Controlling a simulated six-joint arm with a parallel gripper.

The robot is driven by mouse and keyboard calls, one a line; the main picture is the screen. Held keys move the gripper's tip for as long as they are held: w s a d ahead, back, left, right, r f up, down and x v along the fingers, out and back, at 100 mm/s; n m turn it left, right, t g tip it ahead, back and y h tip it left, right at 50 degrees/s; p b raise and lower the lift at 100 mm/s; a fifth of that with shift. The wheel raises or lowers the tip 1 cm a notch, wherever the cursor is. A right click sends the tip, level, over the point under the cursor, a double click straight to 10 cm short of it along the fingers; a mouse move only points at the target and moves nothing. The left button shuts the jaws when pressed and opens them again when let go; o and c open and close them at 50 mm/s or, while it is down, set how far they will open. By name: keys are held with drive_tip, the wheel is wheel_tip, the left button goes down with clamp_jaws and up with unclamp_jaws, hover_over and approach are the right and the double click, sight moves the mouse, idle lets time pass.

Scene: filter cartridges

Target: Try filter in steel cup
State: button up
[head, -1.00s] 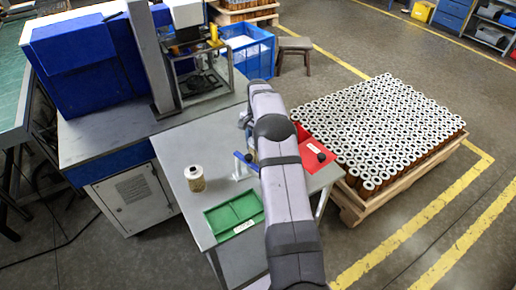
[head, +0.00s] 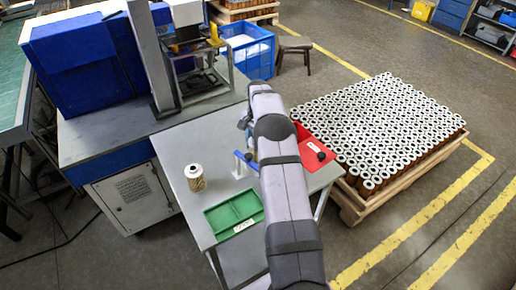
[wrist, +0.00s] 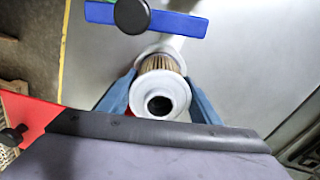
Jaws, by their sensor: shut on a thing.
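In the wrist view, my gripper (wrist: 160,80) has its two blue fingers shut on a filter cartridge (wrist: 161,94). The cartridge has a white ring-shaped end cap with a dark centre hole and a tan pleated body. A pale rounded rim shows at its far end; I cannot tell whether this is the steel cup or the cartridge's other cap. A blue bar (wrist: 183,24) with a black knob lies just beyond it. Another filter cartridge (head: 195,179) stands upright on the grey table.
A green tray (head: 208,228) lies at the table's front, and a red tray (head: 322,163) is at the right behind my arm. The blue bar stands left of my arm (head: 240,158). A pallet of many cartridges (head: 351,213) is on the floor at right.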

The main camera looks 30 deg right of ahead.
drive_tip(key=o, duration=1.6)
drive_tip(key=shift+c, duration=0.2)
drive_tip(key=shift+r, duration=0.15)
drive_tip(key=shift+r+p, duration=0.7)
drive_tip(key=shift+r, duration=0.15)
drive_tip(key=shift+r, duration=0.1)
drive_tip(key=shift+r+p, duration=2.35)
drive_tip(key=shift+r, duration=0.85)
drive_tip(key=shift+a, duration=0.1)
